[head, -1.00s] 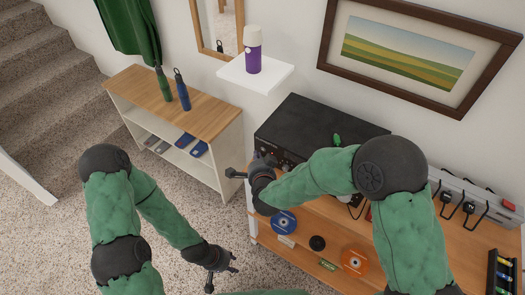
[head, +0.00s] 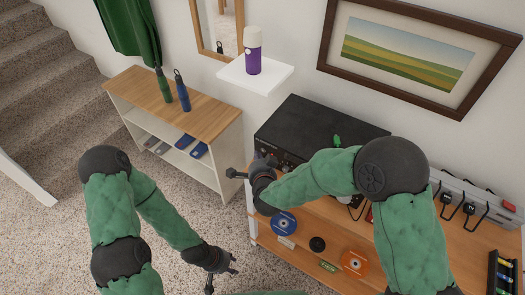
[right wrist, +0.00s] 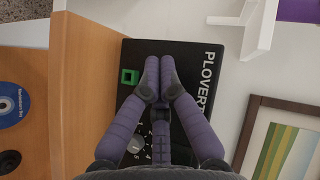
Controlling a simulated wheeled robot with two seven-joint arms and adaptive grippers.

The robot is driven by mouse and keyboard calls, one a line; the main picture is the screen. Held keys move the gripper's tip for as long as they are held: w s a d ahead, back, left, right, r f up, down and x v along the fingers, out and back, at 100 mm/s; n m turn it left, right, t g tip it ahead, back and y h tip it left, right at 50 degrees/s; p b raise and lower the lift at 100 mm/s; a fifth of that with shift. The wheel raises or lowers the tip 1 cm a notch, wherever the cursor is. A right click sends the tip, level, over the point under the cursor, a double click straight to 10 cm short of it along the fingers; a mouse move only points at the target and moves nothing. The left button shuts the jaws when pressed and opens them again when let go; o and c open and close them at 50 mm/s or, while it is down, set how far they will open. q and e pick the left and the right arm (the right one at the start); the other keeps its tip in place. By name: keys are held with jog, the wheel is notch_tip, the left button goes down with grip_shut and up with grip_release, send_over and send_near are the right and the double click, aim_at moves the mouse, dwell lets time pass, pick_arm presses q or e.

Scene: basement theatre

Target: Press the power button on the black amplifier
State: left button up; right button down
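The black amplifier (head: 325,130) stands on the wooden cabinet against the wall. In the right wrist view its dark front (right wrist: 195,82) shows white lettering, a round numbered knob (right wrist: 137,145) and a square green button (right wrist: 130,77). My right gripper (right wrist: 158,76) is shut and empty, its fingertips together before the panel, just right of the green button in that picture. I cannot tell whether they touch the panel. In the head view my right gripper (head: 236,173) is at the amplifier's left front end. My left gripper (head: 222,278) is open and empty, low over the floor.
The wooden cabinet (head: 460,238) holds a power strip (head: 470,200) with plugs at right. Blue (head: 284,222) and orange (head: 354,262) discs are at its front. A low shelf unit (head: 205,130) with two bottles stands left. A white wall shelf (head: 268,78) holds a purple bottle.

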jog(key=shift+w+d, duration=0.1)
jog(key=shift+w, duration=0.05)
dwell(0.4)
jog(key=shift+w+d, duration=0.2)
jog(key=shift+w, duration=0.05)
jog(key=shift+w+d+b, duration=0.1)
jog(key=shift+w+b, duration=0.05)
jog(key=shift+b, duration=0.15)
dwell(0.5)
jog(key=shift+s+a, duration=0.4)
jog(key=shift+s, duration=0.15)
jog(key=shift+s, duration=0.1)
jog(key=shift+s+a+p, duration=0.25)
jog(key=shift+s+a, duration=0.65)
jog(key=shift+s, duration=0.3)
jog(key=shift+s+a+p, duration=0.2)
jog(key=shift+s+a, duration=0.65)
jog(key=shift+s, duration=0.3)
